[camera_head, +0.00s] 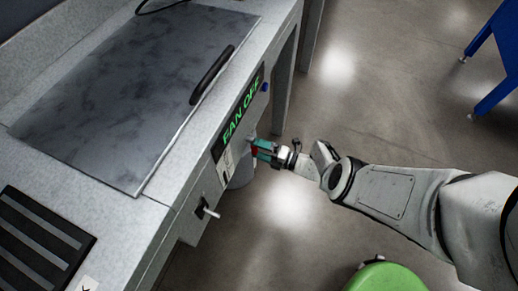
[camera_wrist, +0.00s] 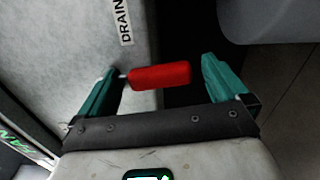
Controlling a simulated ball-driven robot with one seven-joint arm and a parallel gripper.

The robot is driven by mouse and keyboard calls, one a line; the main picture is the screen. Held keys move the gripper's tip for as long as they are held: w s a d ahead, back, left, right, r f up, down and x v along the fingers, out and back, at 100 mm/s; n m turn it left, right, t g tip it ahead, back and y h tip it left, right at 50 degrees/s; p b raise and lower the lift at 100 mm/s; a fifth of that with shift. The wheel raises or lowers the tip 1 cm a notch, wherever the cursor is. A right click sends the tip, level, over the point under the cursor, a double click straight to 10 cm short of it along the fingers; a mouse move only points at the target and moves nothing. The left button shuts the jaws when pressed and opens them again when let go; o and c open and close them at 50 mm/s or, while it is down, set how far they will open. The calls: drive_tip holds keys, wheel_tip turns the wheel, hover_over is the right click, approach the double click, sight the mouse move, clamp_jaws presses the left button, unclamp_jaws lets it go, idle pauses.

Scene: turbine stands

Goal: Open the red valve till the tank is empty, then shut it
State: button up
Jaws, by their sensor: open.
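The red valve handle (camera_wrist: 160,76) shows in the wrist view beside a grey panel with a DRAIN label (camera_wrist: 124,22). It sticks out sideways from a thin metal stem at its left end. My gripper (camera_wrist: 160,85) is open, with one teal finger on each side of the handle's ends. I cannot tell whether the left finger touches the stem. In the head view my gripper (camera_head: 264,150) is at the front of the machine, below the FAN OFF display, and mostly hides the red handle. The tank's liquid level does not show.
The grey machine has a FAN OFF display (camera_head: 241,112), a lid with a black handle (camera_head: 212,75) and a lever switch (camera_head: 206,209). A grey cylinder (camera_head: 241,172) is under the machine's edge. Blue legs (camera_head: 495,95) stand at the upper right. The floor between is clear.

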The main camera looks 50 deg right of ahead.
drive_tip(key=p+v, duration=0.1)
drive_tip(key=v, duration=0.9)
drive_tip(key=shift+s, duration=0.4)
drive_tip(key=shift+d, duration=0.1)
drive_tip(key=s+a+r+n+g+y+p, duration=0.1)
drive_tip(key=s+a+n+g+p, duration=0.45)
drive_tip(key=n, duration=0.75)
drive_tip(key=s+a+r+n+g+y+p, duration=0.1)
drive_tip(key=s+a+n+g, duration=0.3)
drive_tip(key=n+g, duration=0.6)
drive_tip(key=s+a+r+n+h+p, duration=0.2)
drive_tip(key=r+n+h, duration=0.2)
drive_tip(key=r+n, duration=0.8)
drive_tip(key=s+a+r+n+h+p, duration=0.1)
drive_tip(key=s+r+n+h+p, duration=0.1)
drive_tip(key=r+n, duration=1)
drive_tip(key=shift+s+a+n+h+p, duration=0.4)
drive_tip(key=shift+n+h, duration=0.4)
drive_tip(key=shift+h, duration=0.4)
drive_tip(key=shift+w+r+g, duration=0.1)
drive_tip(key=shift+g, duration=0.15)
